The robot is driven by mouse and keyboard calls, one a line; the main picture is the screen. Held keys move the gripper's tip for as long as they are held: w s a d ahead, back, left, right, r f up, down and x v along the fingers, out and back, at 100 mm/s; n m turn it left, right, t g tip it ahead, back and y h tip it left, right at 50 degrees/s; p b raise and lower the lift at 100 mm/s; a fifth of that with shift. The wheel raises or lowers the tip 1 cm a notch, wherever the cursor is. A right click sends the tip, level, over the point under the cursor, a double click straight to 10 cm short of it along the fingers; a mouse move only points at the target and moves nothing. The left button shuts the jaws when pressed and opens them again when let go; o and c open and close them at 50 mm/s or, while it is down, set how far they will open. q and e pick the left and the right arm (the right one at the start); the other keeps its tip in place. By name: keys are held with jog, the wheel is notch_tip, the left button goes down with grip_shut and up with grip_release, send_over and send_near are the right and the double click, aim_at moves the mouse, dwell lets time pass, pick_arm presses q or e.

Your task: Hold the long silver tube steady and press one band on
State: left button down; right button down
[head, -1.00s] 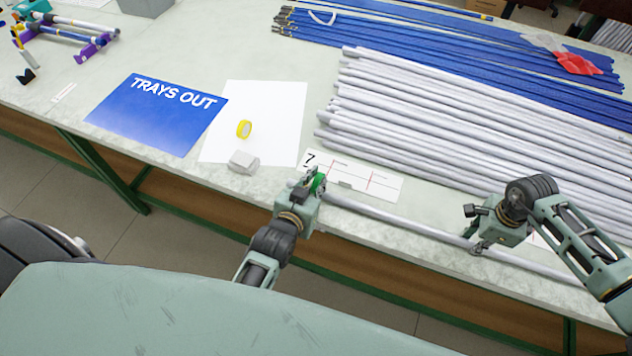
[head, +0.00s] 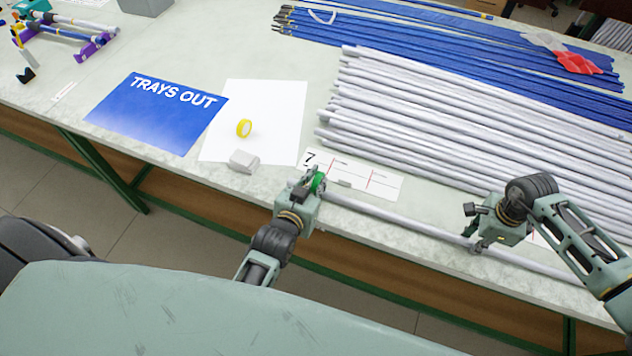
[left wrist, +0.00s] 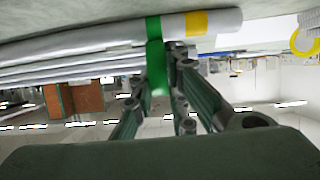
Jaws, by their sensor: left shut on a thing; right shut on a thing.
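The long silver tube (head: 400,221) lies along the front of the table, sloping down to the right. My right gripper (head: 478,243) is shut on the tube partway along it. My left gripper (head: 312,184) is at the tube's left end, shut on a green band (head: 318,182). In the left wrist view, the green band (left wrist: 155,55) is between the fingers and meets the tube (left wrist: 110,39) near its end. I cannot tell whether it goes around the tube. A yellow band (left wrist: 197,22) shows on the tube closer to its end. The gripper hides part of this end in the head view.
A white card marked 7 (head: 385,183) lies just behind the tube. Several white rods (head: 430,125) and blue rods (head: 440,55) lie behind it. A blue sign (head: 150,120) lies left.

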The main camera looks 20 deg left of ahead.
pick_arm(q)
jog(key=shift+s+f, duration=0.1)
jog(key=shift+f, duration=0.1)
jog(key=shift+r, duration=3.6)
pick_arm(e)
jog(key=c, duration=1.5)
grip_release()
jog(key=shift+c, duration=0.2)
